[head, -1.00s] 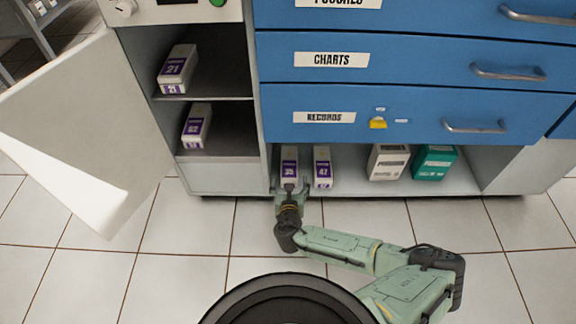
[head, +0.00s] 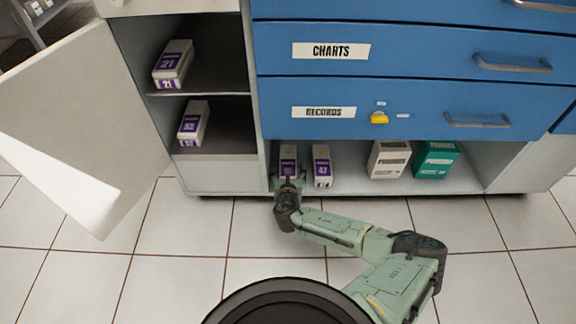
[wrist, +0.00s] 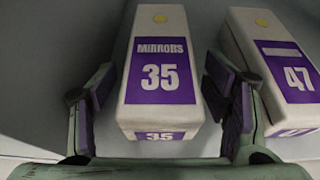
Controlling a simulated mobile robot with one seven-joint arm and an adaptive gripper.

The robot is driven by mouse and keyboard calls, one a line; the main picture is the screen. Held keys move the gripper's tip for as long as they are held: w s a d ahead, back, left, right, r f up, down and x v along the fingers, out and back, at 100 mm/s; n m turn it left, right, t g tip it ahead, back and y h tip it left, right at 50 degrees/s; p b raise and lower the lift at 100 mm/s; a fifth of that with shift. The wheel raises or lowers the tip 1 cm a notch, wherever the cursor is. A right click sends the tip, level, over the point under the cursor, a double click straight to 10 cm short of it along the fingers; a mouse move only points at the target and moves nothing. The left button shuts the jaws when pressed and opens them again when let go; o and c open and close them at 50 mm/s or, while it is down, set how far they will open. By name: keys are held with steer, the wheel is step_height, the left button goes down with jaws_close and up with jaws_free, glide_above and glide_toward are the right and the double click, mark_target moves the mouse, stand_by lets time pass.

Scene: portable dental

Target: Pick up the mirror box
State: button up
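The mirror box is a white box with a purple label reading "MIRRORS 35" (wrist: 160,70). In the head view the box (head: 288,153) stands on the low open shelf under the blue drawers, at its left end. My gripper (wrist: 160,100) is open, with one finger at each side of the box's near end. Small gaps show between fingers and box, so it does not appear gripped. In the head view my gripper (head: 288,185) is at the box's front and hides its lower part.
A similar box numbered 47 (head: 321,165) stands close to the right, near my right finger. A white box (head: 388,160) and a green box (head: 436,160) stand farther right. The shelf's left wall (head: 257,160) is close by. An open door (head: 90,130) is at left.

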steer(key=c, duration=1.3)
steer(key=shift+c, duration=0.3)
steer(key=shift+r, duration=0.2)
